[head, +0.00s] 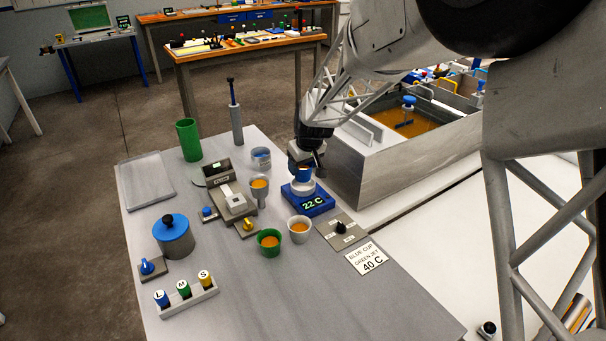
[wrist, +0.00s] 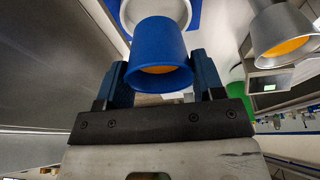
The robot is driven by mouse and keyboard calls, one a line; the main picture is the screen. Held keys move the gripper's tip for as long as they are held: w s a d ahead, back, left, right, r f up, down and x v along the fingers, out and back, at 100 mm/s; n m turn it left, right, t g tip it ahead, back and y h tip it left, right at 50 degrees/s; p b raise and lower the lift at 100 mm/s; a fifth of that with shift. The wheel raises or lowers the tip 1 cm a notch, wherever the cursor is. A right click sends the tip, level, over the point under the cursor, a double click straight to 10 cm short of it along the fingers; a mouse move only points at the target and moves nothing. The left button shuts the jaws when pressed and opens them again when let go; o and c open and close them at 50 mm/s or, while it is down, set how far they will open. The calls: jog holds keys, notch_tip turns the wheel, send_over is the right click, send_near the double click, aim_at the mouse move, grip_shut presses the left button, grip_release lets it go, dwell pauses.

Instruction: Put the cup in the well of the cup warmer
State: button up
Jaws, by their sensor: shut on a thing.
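The blue cup (head: 304,174), with orange liquid inside, is between the fingers of my gripper (head: 305,161), which is shut on it. The wrist view shows the cup (wrist: 160,45) with a finger on each side and its mouth facing the camera. The cup warmer (head: 309,204) is a blue block with a green "22 C" display and a pale round well (head: 300,188) on top. The cup is over the well in the head view. The pale ring (wrist: 128,14) shows behind the cup in the wrist view. I cannot tell whether the cup's base touches the well.
A grey funnel-shaped cup (head: 259,188), a white cup (head: 299,229) and a green cup (head: 269,241) stand left of and in front of the warmer. A knob panel (head: 342,236) and a "BLUE CUP GREEN JET 40 C" card (head: 366,259) lie to the right. The resin bath (head: 372,178) is behind right.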

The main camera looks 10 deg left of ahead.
aim_at(303, 174)
jog(key=shift+f, duration=1.75)
jog(key=shift+f, duration=0.1)
jog(key=o, duration=1)
jog(key=v, duration=1.2)
jog(key=shift+d, duration=0.1)
